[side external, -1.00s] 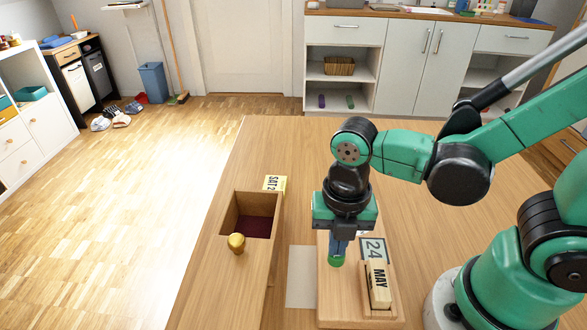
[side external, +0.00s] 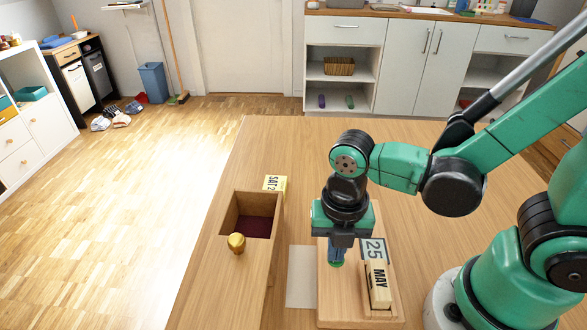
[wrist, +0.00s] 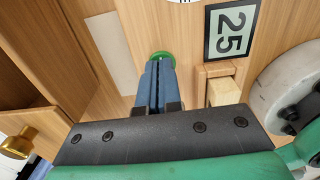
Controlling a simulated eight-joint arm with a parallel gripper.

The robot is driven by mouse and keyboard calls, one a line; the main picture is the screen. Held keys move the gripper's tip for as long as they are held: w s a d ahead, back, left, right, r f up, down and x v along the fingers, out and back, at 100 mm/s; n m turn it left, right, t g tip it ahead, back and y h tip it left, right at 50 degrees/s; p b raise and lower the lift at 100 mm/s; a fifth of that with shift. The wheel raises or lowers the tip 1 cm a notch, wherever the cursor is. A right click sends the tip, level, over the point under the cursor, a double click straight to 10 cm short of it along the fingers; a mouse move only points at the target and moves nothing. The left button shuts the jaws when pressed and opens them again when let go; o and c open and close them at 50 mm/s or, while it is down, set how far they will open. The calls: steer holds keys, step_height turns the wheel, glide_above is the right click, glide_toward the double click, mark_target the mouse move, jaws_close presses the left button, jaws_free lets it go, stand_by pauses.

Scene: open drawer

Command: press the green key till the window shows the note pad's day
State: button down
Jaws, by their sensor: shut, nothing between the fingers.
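The green key (side external: 336,264) is on the wooden calendar stand (side external: 345,312). My gripper (side external: 336,261) is shut and empty, fingertips pointing down at the key. In the wrist view the fingertips (wrist: 158,64) cover part of the green key (wrist: 160,55); I cannot tell whether they press it. The window (side external: 374,250) reads 25, also legible in the wrist view (wrist: 231,31). A MAY block (side external: 378,284) sits in the stand near the window. A yellow piece (side external: 275,184) behind the drawer reads "SAT 2", perhaps cut off. A pale sheet (side external: 300,277) lies left of the stand, with no writing legible.
An open wooden drawer box (side external: 230,215) with a gold knob (side external: 236,242) and a dark red bottom stands left of the stand. The table (side external: 290,140) is clear behind it.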

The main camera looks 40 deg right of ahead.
step_height(320, 180, up, 14)
stand_by(0.7)
steer(key=shift+f, duration=0.1)
stand_by(0.4)
steer(key=w+d+f+m+t, duration=0.2)
steer(key=w+d+m+t, duration=0.1)
steer(key=m, duration=1)
steer(key=w+d+f+m+t, duration=0.1)
steer(key=d+m+t, duration=0.3)
steer(key=m, duration=1)
steer(key=shift+w+d+f, duration=0.3)
steer(key=shift+w+f, duration=0.05)
steer(key=shift+w, duration=0.55)
